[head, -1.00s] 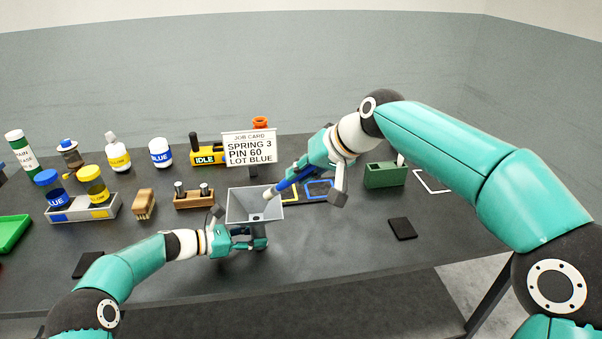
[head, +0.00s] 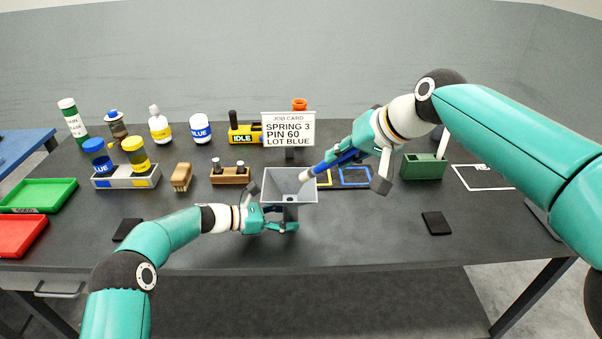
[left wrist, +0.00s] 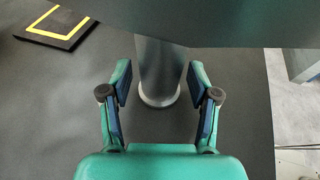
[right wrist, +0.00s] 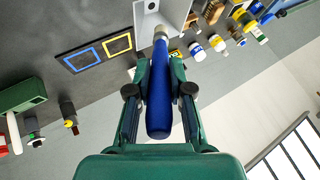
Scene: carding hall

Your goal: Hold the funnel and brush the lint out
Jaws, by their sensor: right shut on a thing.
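The grey square funnel (head: 271,184) stands upright on the table, its wide mouth up. My left gripper (head: 284,226) is at the funnel's lower part; in the left wrist view, its open fingers (left wrist: 160,97) stand on both sides of the grey stem (left wrist: 158,75), with gaps visible. My right gripper (head: 352,157) is shut on the blue handle of the brush (right wrist: 159,100). The brush tip (head: 305,175) points down-left, over the right part of the funnel mouth; I cannot tell whether it touches. I cannot make out lint inside the funnel.
A job card (head: 288,129) stands behind the funnel. A wooden block (head: 230,176) and a small brown brush (head: 182,176) are to its left. Yellow and blue outlined squares (head: 355,177) and a green holder (head: 422,166) are to its right. The front table is mostly clear.

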